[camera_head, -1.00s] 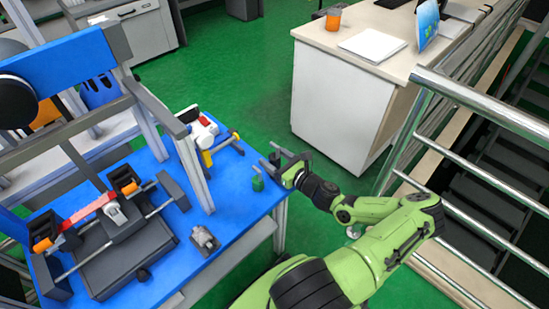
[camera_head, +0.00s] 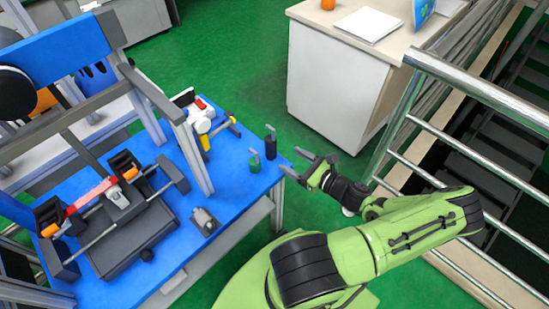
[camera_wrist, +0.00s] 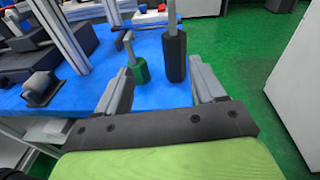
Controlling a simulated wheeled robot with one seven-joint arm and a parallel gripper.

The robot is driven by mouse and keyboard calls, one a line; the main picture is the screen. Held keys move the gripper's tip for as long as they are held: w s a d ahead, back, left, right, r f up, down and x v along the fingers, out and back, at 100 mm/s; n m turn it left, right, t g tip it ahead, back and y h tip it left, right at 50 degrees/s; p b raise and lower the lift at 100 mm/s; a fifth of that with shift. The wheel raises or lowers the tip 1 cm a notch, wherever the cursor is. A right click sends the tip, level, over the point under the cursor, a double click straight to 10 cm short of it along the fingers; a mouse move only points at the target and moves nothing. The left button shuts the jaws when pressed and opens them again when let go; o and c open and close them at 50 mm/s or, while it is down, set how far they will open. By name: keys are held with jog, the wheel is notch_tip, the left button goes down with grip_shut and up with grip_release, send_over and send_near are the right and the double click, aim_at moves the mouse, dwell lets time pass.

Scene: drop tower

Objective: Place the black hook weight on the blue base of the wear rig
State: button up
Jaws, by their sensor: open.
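The black hook weight (camera_head: 270,148) stands upright near the right edge of the blue base (camera_head: 232,186) of the wear rig. It also stands on the blue surface in the wrist view (camera_wrist: 174,58). The green hook weight (camera_head: 255,164) stands beside it, to its left in the wrist view (camera_wrist: 138,70). My gripper (camera_head: 293,164) is open and empty, just off the base's right edge in the head view. In the wrist view my gripper (camera_wrist: 160,76) has its fingers spread, with both weights beyond them. The black weight is apart from the fingers.
A grey part (camera_head: 205,222) lies near the base's front edge. A white, red and yellow device (camera_head: 203,124) is behind the weights. The rig's grey uprights rise at left. A metal railing (camera_head: 440,68) and a white cabinet (camera_head: 335,95) stand at right. Green floor lies between.

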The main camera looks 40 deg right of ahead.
jog(key=w+a+r+n+g+y, duration=0.1)
jog(key=a+r+n+g, duration=0.3)
jog(key=a+n+g, duration=0.5)
jog(key=a+r+n+g+y, duration=0.2)
jog(key=a+r+n+g, duration=0.35)
jog(key=n, duration=0.65)
jog(key=s+a+r+n+t+h, duration=0.1)
jog(key=s+a+r+n, duration=0.2)
jog(key=r+n, duration=0.1)
jog(key=s+a+r+n+t+h, duration=0.1)
jog(key=s+a+r+n+h, duration=0.1)
jog(key=r, duration=0.5)
jog(key=s+a+r+n+t+h, duration=0.1)
jog(key=s+a+r+n, duration=0.3)
jog(key=a+r+n, duration=0.1)
jog(key=shift+s+a+r+n+h, duration=0.35)
jog(key=shift+r+n, duration=0.3)
jog(key=shift+n, duration=0.35)
jog(key=shift+w, duration=0.1)
notch_tip(320, 180, up, 14)
jog(key=p, duration=1.3)
jog(key=shift+p, duration=0.4)
